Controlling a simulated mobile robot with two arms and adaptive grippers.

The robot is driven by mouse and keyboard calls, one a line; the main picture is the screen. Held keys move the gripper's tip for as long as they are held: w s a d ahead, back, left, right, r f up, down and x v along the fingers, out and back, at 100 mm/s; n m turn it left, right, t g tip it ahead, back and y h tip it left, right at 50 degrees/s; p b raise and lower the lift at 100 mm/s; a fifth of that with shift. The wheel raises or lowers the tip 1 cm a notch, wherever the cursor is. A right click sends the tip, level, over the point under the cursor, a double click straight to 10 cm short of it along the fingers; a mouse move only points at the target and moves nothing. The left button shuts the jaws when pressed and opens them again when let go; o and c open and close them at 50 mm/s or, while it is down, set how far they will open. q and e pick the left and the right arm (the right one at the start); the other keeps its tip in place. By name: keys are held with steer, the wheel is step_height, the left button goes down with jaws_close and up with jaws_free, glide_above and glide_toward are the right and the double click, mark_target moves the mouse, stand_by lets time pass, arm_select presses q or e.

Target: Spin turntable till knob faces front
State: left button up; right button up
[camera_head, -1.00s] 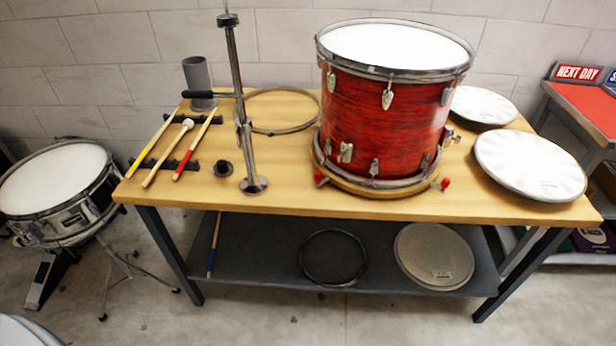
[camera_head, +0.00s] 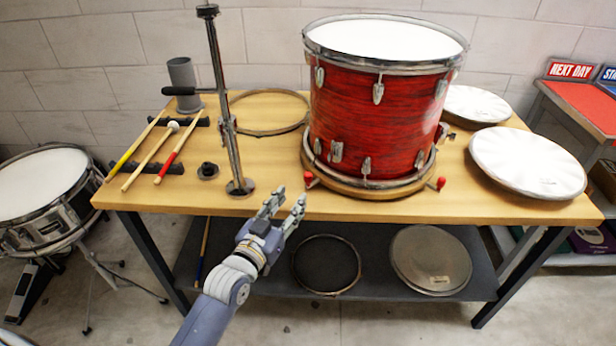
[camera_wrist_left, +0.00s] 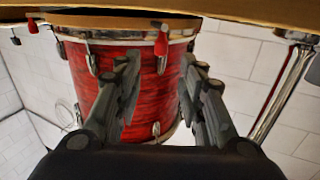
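The red drum (camera_head: 380,120) stands upright on a round wooden turntable (camera_head: 368,188) at the middle of the bench. Two small red knobs show at the turntable's rim, one at the front left (camera_head: 310,179) and one at the right (camera_head: 440,183). My left gripper (camera_head: 287,203) is open and empty at the bench's front edge, left of the turntable and apart from it. In the left wrist view, which looks upside down, the open fingers (camera_wrist_left: 160,95) frame the drum (camera_wrist_left: 155,85), with a red knob (camera_wrist_left: 161,44) beyond them. My right gripper is not in view.
A metal post (camera_head: 224,110) stands close to the left of my gripper. Drumsticks (camera_head: 150,155) lie on a rack at the left, a hoop (camera_head: 266,133) lies behind, and white drumheads (camera_head: 528,162) lie at the right. The bench's front right (camera_head: 480,205) is clear.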

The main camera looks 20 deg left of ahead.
mark_target(306, 177)
arm_select(q)
steer(key=w, duration=0.6)
steer(key=w+d, duration=0.1)
steer(key=w, duration=0.2)
steer(key=shift+w+r, duration=0.15)
steer(key=shift+w, duration=0.8)
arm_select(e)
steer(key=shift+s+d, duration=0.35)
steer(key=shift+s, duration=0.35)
arm_select(q)
steer(key=shift+c, duration=0.5)
jaws_close()
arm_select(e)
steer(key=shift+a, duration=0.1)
